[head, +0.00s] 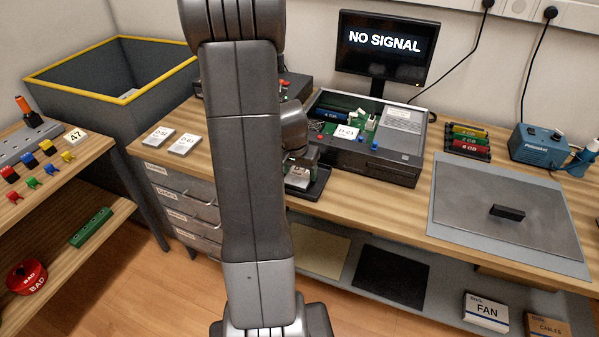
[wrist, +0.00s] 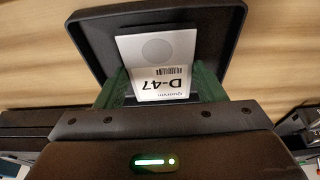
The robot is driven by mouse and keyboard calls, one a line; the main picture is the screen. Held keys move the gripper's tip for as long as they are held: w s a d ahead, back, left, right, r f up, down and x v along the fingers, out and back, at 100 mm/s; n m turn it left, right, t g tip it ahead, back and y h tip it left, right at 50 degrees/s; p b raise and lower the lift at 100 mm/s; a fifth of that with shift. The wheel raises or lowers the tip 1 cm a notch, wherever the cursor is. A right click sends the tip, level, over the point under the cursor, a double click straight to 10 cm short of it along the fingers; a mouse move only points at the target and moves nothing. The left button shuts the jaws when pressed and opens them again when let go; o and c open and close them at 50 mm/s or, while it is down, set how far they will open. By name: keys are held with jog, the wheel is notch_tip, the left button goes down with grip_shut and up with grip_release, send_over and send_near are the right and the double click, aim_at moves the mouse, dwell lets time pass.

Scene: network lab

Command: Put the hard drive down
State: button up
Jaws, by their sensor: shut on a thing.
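The hard drive (wrist: 158,62), a light plate labelled D-47, sits between the green fingers of my gripper (wrist: 160,84) in the wrist view. The fingers are shut on its sides. A black tray (wrist: 88,45) with a raised rim lies beneath it. In the head view the drive (head: 298,179) shows small below my gripper (head: 300,160), at the black tray (head: 318,186) on the bench. My arm hides part of this area. I cannot tell whether the drive touches the tray floor.
An open computer case (head: 385,165) stands right of the tray, with a label D-21 inside. Two labelled drives (head: 184,145) lie on the bench to the left. A grey mat (head: 470,200) is at the right. A yellow-rimmed bin (head: 110,95) stands at back left.

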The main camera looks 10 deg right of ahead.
jog(key=shift+f, duration=0.25)
jog(key=shift+f, duration=0.15)
jog(key=o, duration=1.1)
jog(key=shift+r, duration=0.6)
jog(key=p+v, duration=0.1)
jog(key=v, duration=1)
jog(key=shift+s+a+r, duration=0.1)
jog(key=shift+s+a, duration=0.05)
jog(key=shift+s, duration=0.05)
